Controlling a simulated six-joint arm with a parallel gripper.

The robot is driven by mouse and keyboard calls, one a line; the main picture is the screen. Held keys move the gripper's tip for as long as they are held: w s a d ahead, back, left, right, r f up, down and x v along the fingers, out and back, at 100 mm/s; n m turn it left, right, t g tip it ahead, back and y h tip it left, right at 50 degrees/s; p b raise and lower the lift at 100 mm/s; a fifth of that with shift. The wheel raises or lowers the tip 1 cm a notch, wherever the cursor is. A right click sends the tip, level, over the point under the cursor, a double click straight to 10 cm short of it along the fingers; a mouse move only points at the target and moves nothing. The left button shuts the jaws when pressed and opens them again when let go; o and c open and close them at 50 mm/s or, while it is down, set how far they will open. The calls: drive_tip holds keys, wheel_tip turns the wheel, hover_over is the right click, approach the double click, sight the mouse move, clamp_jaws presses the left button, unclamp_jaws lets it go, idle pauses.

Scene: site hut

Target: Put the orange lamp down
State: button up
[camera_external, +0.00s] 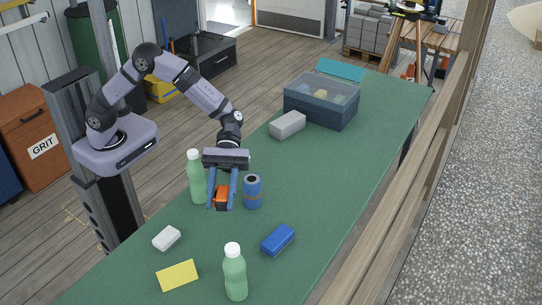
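The orange lamp (221,194), a small boxy orange and dark thing, is between the two blue fingers of my gripper (222,198). The fingers point down and lie against both its sides, so my gripper looks shut on it. It is over the middle of the green table (330,190). I cannot tell whether its underside touches the table.
A green bottle (196,178) stands close left of my gripper and a blue can (252,192) close right. A blue box (278,239), yellow card (177,275), white block (166,238) and second green bottle (234,272) are nearer.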

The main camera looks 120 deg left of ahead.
drive_tip(key=w+a+f+n+t+y+b, duration=0.1)
drive_tip(key=w+a+n+t+y+b, duration=0.15)
drive_tip(key=a, duration=0.65)
drive_tip(key=n+t+y+b, duration=0.5)
drive_tip(key=n+y+b, duration=0.1)
drive_tip(key=n+y, duration=0.3)
hover_over(291, 169)
wheel_tip(291, 169, down, 3)
drive_tip(key=shift+f, duration=5.3)
drive_tip(key=shift+f, duration=0.2)
drive_tip(key=o, duration=0.6)
